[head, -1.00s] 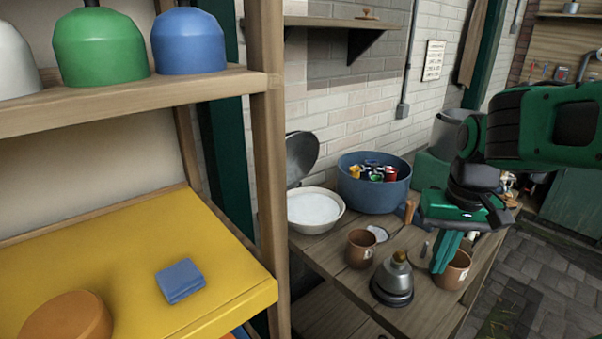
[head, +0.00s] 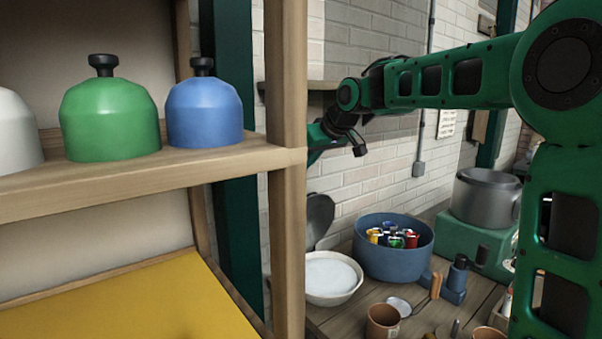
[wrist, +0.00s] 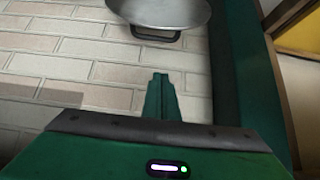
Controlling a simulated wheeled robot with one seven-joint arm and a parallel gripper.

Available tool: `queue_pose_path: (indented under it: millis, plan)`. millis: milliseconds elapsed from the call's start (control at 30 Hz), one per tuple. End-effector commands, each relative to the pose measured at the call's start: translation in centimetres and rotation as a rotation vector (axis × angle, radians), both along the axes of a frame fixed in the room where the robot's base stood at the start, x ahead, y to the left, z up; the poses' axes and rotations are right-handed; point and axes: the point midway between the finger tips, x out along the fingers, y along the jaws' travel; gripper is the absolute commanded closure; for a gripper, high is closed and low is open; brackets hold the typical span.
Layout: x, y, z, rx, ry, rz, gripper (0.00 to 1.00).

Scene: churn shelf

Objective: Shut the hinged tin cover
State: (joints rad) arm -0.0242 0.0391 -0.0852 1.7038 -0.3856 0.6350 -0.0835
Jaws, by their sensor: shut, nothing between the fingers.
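The tin cover (head: 319,216) is a round grey lid standing open, raised at the back of a cream tin (head: 345,296) with white contents. The shelf post hides part of its left side. In the wrist view the cover (wrist: 165,10) shows at the top edge, cut off, with a dark handle (wrist: 157,35) at its rim. My gripper (wrist: 161,78) is shut and empty, its fingertips apart from the cover in the picture. In the head view the fingers are hidden behind the shelf post; only my wrist shows, above the cover.
A wooden shelf post (head: 287,190) stands close on the left, with green (head: 110,120) and blue (head: 204,110) domes on its shelf. A blue tub (head: 393,262) of small coloured items sits right of the tin. A brick wall (head: 345,170) is behind.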

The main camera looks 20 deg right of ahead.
Motion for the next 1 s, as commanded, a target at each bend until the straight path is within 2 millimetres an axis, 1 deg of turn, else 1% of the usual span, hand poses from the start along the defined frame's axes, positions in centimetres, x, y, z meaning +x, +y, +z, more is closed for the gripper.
queue_pose_path:
  millis: [33,200,467,533,700,833,1000]
  plan:
    - [0.6,0.2,-0.8,0.0,0.003,0.0,1.0]
    - [2.5,0.8,-3.0,-0.001,0.004,-0.002,1.0]
    - [5.0,1.7,-5.9,-0.001,0.003,-0.004,1.0]
    - [3.9,1.3,-6.1,0.0,0.002,-0.006,1.0]
    - [2.3,0.7,-6.8,0.0,0.002,-0.005,1.0]
    - [1.6,0.4,-7.2,-0.001,0.002,-0.004,1.0]
    - [1.4,0.3,-7.3,0.0,0.001,-0.004,1.0]
